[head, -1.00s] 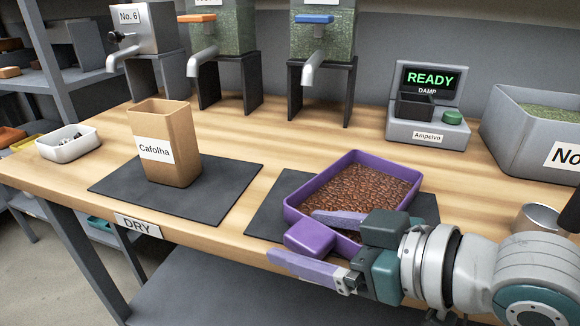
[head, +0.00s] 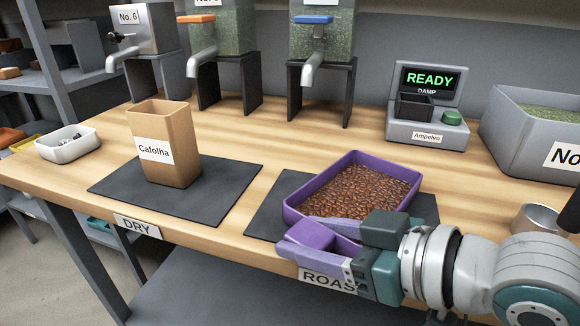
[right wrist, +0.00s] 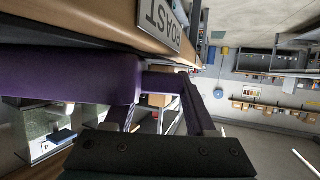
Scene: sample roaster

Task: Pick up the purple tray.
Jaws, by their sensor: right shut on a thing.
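The purple tray (head: 302,196) lies on the dark mat at the front right of the bench in the head view, full of brown roasted beans (head: 362,190). Its block-like purple handle (head: 308,233) points to the front. My right gripper (head: 325,238) reaches in from the right and is shut on this handle, one finger on either side. The tray looks level and low at the mat; I cannot tell whether it touches it. My left gripper is not in view.
A tan Cafolha bag (head: 165,150) stands on the left mat (head: 225,195). A scale reading READY (head: 428,125) and a grey bin (head: 530,125) stand behind at the right. A metal cup (head: 535,217) is near my right arm. Dispensers (head: 322,80) line the back.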

